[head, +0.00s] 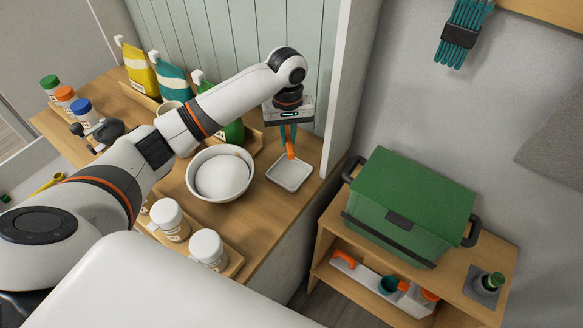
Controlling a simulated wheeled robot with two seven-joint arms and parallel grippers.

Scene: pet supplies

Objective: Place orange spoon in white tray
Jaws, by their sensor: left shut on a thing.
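The orange spoon (290,149) hangs steeply from my left gripper (289,133), which is shut on it. Its lower end is above the back part of the small white tray (274,181). I cannot tell whether the spoon touches the tray. The tray lies on the wooden counter near its right end, beside the partition wall. My right gripper is not in view.
A white bowl (220,195) stands left of the tray. White-capped jars (169,216) stand at the counter's front. Yellow and teal bags (140,70) stand at the back. A green box (412,200) sits on a separate shelf to the right.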

